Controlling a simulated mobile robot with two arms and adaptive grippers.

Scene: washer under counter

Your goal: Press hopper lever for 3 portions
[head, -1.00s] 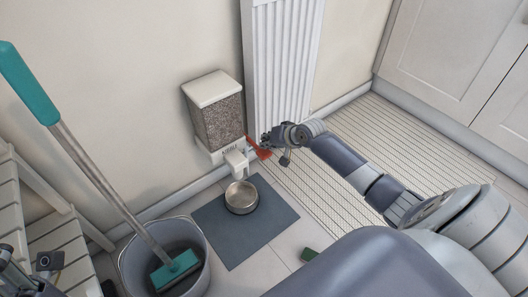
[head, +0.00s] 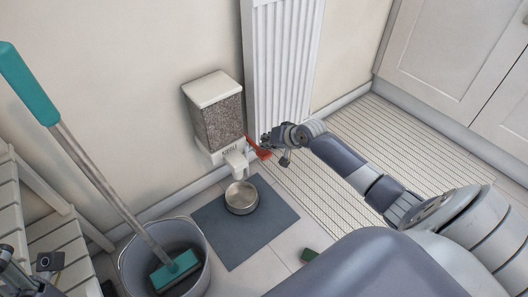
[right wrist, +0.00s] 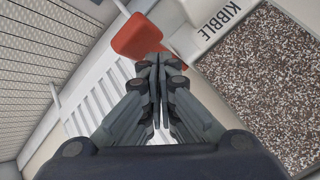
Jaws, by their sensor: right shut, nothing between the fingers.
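The kibble hopper (head: 217,115) is mounted on the wall, with a white lid, a clear bin full of brown kibble and a white spout at the bottom. Its red lever (head: 259,149) sticks out at the right side and slopes down. A metal bowl (head: 241,197) stands on the mat below the spout; I cannot make out any kibble in it. My right gripper (head: 270,139) is shut and empty right by the lever. In the right wrist view the shut fingertips (right wrist: 154,62) are close to the red paddle (right wrist: 137,37); I cannot tell whether they touch.
A dark mat (head: 258,235) lies under the bowl. A grey bucket (head: 203,254) with a teal mop (head: 176,270) stands at the left, beside a white slatted stool (head: 60,245). A radiator (head: 283,60) is on the wall behind my right gripper. A green block (head: 309,255) lies on the floor.

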